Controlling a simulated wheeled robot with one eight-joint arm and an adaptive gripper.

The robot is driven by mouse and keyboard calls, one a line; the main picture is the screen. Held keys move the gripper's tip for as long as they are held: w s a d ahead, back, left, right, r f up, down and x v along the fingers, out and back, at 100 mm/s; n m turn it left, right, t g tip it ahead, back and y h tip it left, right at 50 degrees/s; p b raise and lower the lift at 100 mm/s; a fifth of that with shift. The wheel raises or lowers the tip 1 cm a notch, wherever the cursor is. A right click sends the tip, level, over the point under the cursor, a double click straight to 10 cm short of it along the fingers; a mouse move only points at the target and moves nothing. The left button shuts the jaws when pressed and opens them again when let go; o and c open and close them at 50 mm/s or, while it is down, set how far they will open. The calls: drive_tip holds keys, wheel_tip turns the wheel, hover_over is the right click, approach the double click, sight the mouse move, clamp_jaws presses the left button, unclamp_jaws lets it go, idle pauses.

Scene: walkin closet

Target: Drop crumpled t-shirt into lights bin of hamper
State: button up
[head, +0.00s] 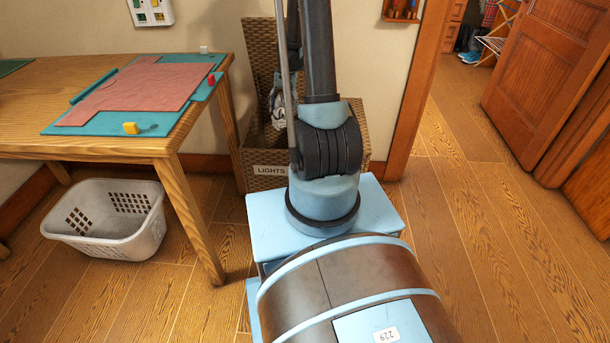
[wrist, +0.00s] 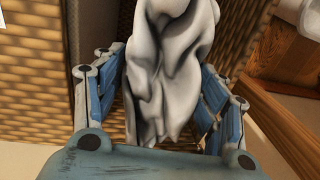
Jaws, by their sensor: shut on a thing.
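The white crumpled t-shirt (wrist: 172,75) hangs between the blue fingers of my gripper (wrist: 165,60) in the wrist view, and the gripper is shut on it. The brown woven hamper (head: 260,60) stands against the wall in the head view, lid raised, with a LIGHTS label (head: 270,170) on its front left. My arm hides much of the hamper and most of my gripper. A small grey-white patch shows beside the arm at the hamper's opening. Woven hamper walls (wrist: 35,75) surround the shirt's background in the wrist view. I cannot tell how deep the shirt is.
A wooden table (head: 30,120) with a teal mat and pink cloth stands left of the hamper. A light plastic laundry basket (head: 110,240) sits on the floor under it. A door frame (head: 415,85) is right of the hamper, with open floor beyond.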

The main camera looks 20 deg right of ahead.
drive_tip(key=shift+f, duration=0.1)
drive_tip(key=o, duration=1.2)
drive_tip(key=shift+s+d+r, duration=0.1)
drive_tip(key=shift+d+r, duration=0.15)
drive_tip(key=shift+r, duration=1.7)
drive_tip(key=shift+s+d+r, duration=0.1)
drive_tip(key=shift+d+r, duration=0.15)
drive_tip(key=shift+r, duration=1.75)
drive_tip(key=shift+s+d+r, duration=0.1)
drive_tip(key=shift+d+r, duration=0.15)
drive_tip(key=shift+r, duration=1.7)
